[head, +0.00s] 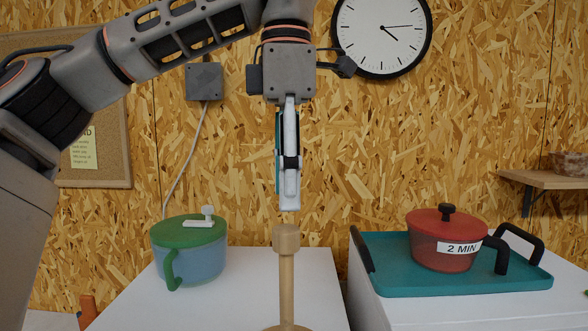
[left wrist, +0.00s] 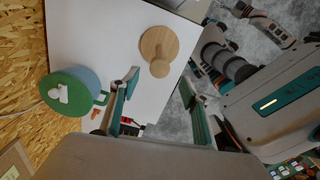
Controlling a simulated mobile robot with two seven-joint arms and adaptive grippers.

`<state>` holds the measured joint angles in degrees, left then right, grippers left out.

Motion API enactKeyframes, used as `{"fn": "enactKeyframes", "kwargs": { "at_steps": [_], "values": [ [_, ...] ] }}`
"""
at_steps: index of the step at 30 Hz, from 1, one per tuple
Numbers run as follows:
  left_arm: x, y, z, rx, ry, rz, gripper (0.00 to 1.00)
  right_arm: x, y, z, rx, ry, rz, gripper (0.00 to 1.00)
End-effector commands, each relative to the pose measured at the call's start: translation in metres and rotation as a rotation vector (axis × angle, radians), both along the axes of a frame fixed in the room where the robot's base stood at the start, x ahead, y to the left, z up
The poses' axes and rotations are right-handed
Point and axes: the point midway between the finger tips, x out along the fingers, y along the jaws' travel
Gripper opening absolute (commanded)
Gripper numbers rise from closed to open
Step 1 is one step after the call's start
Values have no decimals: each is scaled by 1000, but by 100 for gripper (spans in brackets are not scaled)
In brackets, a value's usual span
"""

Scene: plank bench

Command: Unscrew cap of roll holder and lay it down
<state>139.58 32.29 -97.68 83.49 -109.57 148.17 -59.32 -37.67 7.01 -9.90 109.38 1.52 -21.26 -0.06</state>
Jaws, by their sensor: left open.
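The wooden roll holder (head: 286,285) stands upright on the white table, with a round base and a thin post. Its wider wooden cap (head: 286,238) sits on top of the post. My left gripper (head: 289,207) points down just above the cap, apart from it and empty. In the left wrist view my left gripper (left wrist: 158,92) shows open, its two fingers spread wide. The holder's base (left wrist: 154,38) and cap (left wrist: 160,68) lie beyond the fingers there. My right arm shows at the upper right of that view, and its gripper's state is unclear.
A green-lidded blue pot (head: 190,262) stands left of the holder; its lid (left wrist: 70,90) shows in the left wrist view. White tabletop (head: 245,285) around the holder is clear.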

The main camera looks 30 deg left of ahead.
Motion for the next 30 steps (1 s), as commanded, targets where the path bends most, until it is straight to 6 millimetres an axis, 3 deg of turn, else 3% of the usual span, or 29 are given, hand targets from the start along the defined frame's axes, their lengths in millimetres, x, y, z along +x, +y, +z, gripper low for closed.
{"fn": "enactKeyframes", "kwargs": {
  "at_steps": [6,12,24,25,29,30],
  "values": [
    [0,0,-34,-2,5,-2,46,-2,0,-1,-1,4,3,40],
    [0,0,-56,-2,1,-1,46,-1,0,-1,-1,1,3,40],
    [0,0,-65,-2,0,1,46,4,0,2,3,-6,-5,40],
    [0,0,-65,-2,0,1,44,4,0,2,4,-7,-5,40],
    [0,0,-64,-2,0,1,10,4,1,2,5,-7,-6,40],
    [0,0,-64,-2,0,1,6,4,1,3,5,-7,-6,40]
  ]
}}
